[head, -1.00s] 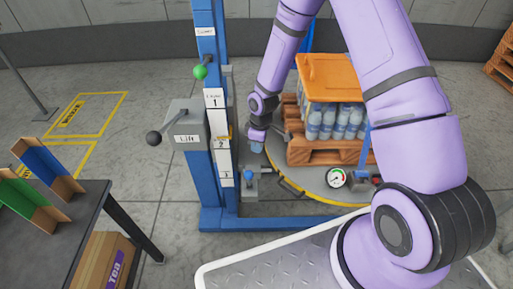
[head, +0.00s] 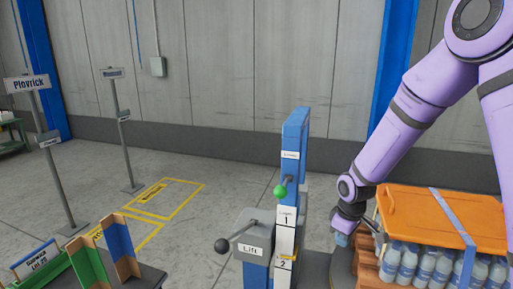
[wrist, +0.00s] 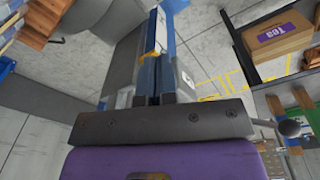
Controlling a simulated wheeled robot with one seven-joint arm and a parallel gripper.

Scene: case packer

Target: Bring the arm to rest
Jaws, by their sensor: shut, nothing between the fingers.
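My purple arm reaches down from the upper right in the head view. My gripper (head: 343,238) is at its end, small and partly hidden, just right of the blue column (head: 296,150) and left of the bottle load. My gripper is shut and empty. In the wrist view, its dark mount spans the lower middle, and the blue column with its white label (wrist: 160,32) shows just beyond. I cannot tell whether the gripper touches the column.
Bottles under an orange cover (head: 440,213) stand on a wooden pallet at right. A grey Lift box (head: 253,238) with a black-knobbed lever is left of the column. A table with green and blue dividers (head: 105,250) is lower left.

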